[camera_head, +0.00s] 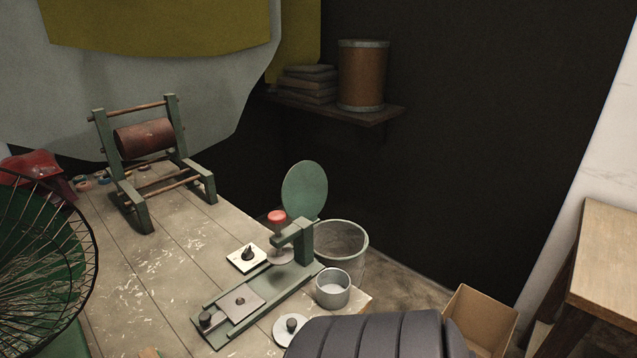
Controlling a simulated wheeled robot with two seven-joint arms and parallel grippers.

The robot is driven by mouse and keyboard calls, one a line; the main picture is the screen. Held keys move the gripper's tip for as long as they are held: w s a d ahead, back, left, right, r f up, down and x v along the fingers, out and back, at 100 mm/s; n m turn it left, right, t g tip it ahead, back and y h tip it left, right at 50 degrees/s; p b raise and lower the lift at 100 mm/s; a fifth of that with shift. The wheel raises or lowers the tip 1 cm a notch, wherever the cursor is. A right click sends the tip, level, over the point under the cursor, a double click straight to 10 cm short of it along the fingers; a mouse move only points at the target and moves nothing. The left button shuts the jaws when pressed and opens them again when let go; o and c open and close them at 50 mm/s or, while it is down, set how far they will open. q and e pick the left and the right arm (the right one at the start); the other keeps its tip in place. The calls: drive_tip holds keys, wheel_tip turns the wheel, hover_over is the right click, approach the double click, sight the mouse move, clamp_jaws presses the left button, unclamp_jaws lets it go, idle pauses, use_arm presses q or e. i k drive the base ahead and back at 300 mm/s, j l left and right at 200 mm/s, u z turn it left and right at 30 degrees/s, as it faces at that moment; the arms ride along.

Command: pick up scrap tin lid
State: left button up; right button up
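A pale round lid with a dark knob (290,328), which looks like the scrap tin lid, lies flat on the workbench near its right end. A dark ribbed part of my arm at the bottom of the view covers part of its right edge. An open grey tin (332,289) stands just behind and right of the lid, near the bench corner. The lid is off the tin and apart from it. Neither of my gripper's fingers shows in the head view.
A bucket (342,245) stands behind, a cardboard box (481,316) at right. A wire-caged fan (45,250) fills the left edge.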

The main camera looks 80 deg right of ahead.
sight(287, 326)
drive_tip(key=k+z, duration=0.1)
drive_tip(key=z, duration=2.4)
